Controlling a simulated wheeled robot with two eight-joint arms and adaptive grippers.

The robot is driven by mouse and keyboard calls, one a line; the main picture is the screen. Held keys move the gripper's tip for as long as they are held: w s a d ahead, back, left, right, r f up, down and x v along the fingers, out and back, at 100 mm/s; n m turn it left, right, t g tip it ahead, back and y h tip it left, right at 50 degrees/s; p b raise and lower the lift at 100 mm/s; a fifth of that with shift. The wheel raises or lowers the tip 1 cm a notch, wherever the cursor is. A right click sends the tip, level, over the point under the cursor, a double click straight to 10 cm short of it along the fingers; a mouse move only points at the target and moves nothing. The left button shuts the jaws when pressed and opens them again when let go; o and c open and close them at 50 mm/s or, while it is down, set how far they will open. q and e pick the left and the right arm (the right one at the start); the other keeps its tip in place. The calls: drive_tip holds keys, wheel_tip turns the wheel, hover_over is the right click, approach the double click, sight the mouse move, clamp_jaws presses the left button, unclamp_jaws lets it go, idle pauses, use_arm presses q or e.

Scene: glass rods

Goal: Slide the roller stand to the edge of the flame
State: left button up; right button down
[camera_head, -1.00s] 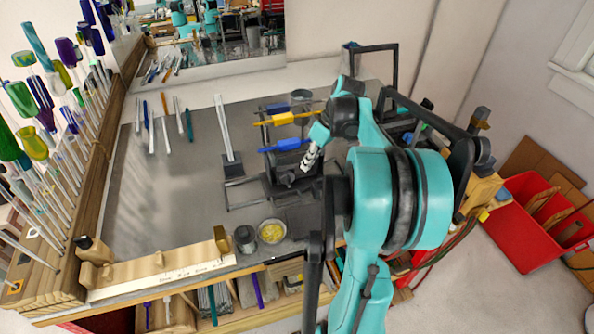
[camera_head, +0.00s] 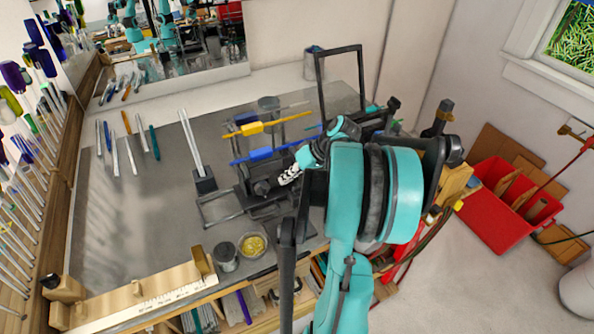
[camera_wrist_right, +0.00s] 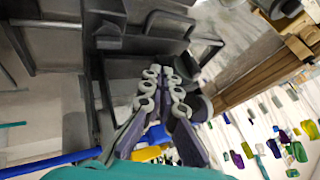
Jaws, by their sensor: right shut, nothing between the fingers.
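A dark metal assembly stands at the middle of the bench; its low open frame (camera_head: 220,210) looks like the roller stand, though I cannot tell its parts apart for sure. A dark round-nosed body (camera_head: 262,187), perhaps the torch, sits right beside it. I see no flame. My right gripper (camera_head: 288,179) is shut and empty, its pale ribbed fingertips just right of the dark body. In the right wrist view the shut fingers (camera_wrist_right: 165,92) point at dark bars and plates (camera_wrist_right: 130,42) close by; contact is unclear. My left gripper is out of view.
A yellow-sleeved rod (camera_head: 252,128) and a blue-sleeved rod (camera_head: 262,153) lie across behind the dark body. A block with pale upright bars (camera_head: 205,183) stands left. A metal cup (camera_head: 226,258) and yellow-filled dish (camera_head: 253,244) are in front. The left bench is mostly clear.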

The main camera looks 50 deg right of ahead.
sight(265, 187)
drive_tip(key=a, duration=0.1)
drive_tip(key=w+a, duration=0.1)
drive_tip(key=a, duration=0.1)
drive_tip(key=shift+w+a, duration=0.3)
drive_tip(key=shift+w, duration=0.05)
drive_tip(key=shift+w+a, duration=0.35)
drive_tip(key=shift+a, duration=0.5)
drive_tip(key=shift+w, duration=0.1)
